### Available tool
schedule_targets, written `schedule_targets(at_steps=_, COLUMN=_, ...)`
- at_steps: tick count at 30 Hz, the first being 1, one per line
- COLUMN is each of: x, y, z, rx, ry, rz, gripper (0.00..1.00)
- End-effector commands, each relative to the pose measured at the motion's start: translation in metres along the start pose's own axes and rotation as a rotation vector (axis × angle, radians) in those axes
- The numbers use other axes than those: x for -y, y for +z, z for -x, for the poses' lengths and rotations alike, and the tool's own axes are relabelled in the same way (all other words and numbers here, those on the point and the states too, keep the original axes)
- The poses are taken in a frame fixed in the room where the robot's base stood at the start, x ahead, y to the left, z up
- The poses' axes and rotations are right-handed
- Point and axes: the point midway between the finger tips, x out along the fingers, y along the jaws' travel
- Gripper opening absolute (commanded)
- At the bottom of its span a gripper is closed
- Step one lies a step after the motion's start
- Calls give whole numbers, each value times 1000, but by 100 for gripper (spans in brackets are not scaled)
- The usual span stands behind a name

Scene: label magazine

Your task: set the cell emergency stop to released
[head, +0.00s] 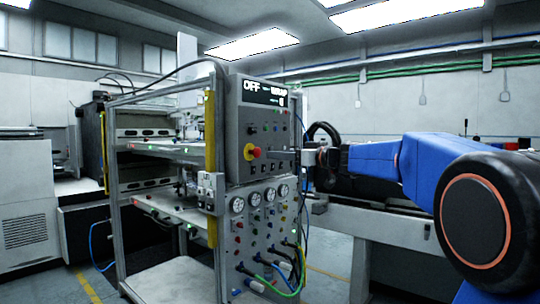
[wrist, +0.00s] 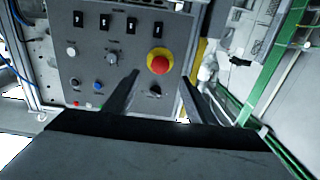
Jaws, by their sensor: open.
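The cell emergency stop (head: 251,152) is a red mushroom button on a yellow ring, on the grey control panel (head: 236,125) of the machine frame. In the wrist view, the red button (wrist: 159,61) shows just beyond and between the fingertips of my gripper (wrist: 159,76). The two dark fingers are apart with nothing held between them. In the head view, my gripper (head: 284,155) reaches in from the right, close to the panel. I cannot tell whether a finger touches the button.
A dark knob (wrist: 154,91) sits beside the button, and several switches line the panel. A display (head: 264,92) above reads OFF. Gauges (head: 255,198) and hoses (head: 289,275) are below. A yellow post (head: 211,120) stands left of the panel.

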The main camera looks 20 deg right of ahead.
Motion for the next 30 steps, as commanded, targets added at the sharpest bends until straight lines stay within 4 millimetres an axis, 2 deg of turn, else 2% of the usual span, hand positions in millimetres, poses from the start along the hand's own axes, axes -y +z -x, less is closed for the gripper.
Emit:
schedule_targets(at_steps=1, x=-1, y=-1, z=12, rx=-1, ry=3, rz=1, gripper=50)
schedule_targets(at_steps=6, x=-1, y=-1, z=45, rx=-1, ry=4, rz=1, gripper=50)
schedule_targets(at_steps=12, x=-1, y=-1, z=73, rx=-1, ry=2, rz=1, gripper=50)
schedule_targets(at_steps=18, x=0, y=0, z=85, rx=0, ry=0, rz=0, gripper=50)
schedule_targets(at_steps=30, x=0, y=0, z=87, rx=0, ry=0, rz=0, gripper=50)
